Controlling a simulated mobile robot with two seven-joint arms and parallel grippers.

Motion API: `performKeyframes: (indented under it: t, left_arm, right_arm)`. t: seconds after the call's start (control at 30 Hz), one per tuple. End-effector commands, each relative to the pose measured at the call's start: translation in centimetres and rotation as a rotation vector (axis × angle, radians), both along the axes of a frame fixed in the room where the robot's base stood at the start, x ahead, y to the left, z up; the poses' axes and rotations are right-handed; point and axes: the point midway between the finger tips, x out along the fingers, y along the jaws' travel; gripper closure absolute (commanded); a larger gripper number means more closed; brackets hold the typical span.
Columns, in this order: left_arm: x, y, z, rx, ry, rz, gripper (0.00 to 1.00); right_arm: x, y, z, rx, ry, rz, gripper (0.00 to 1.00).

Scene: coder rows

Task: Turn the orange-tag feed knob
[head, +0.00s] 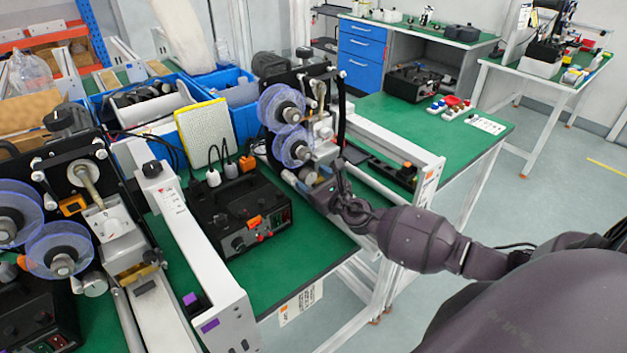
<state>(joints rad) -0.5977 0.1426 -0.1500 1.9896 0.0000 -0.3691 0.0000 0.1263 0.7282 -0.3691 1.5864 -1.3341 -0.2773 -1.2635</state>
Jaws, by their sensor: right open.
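The coder with two blue-purple reels (290,148) stands at the middle of the bench. Beside it runs a white rail (395,140) with orange tags (431,174) at its end. A small round metal knob (308,175) sits low on this coder, close to my right gripper. I cannot tell for sure that it is the feed knob. My right gripper (333,186) is open at the coder's lower front; its fingers are small and dark, and contact cannot be made out. My left gripper is not in view.
A black control box (238,212) with an orange tag stands left of the coder. A second coder (85,210) and a purple-tagged rail (205,265) are at the left. Blue bins (235,88) stand behind. Green bench (300,265) is bare in front.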

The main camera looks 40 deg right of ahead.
Motion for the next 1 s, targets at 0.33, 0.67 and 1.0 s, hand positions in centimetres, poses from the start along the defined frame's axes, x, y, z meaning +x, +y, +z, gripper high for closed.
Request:
performKeyframes:
  t: [0.33,0.67,1.0]
  left_arm:
    - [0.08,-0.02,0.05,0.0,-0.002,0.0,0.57]
    - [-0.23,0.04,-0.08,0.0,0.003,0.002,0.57]
    - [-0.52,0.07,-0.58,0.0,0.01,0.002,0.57]
  right_arm:
    - [0.25,0.01,0.0,0.0,0.0,0.0,0.33]
    - [0.23,0.01,0.0,0.0,0.0,-0.001,0.78]
    - [0.22,0.0,-0.05,0.068,0.004,-0.001,0.78]
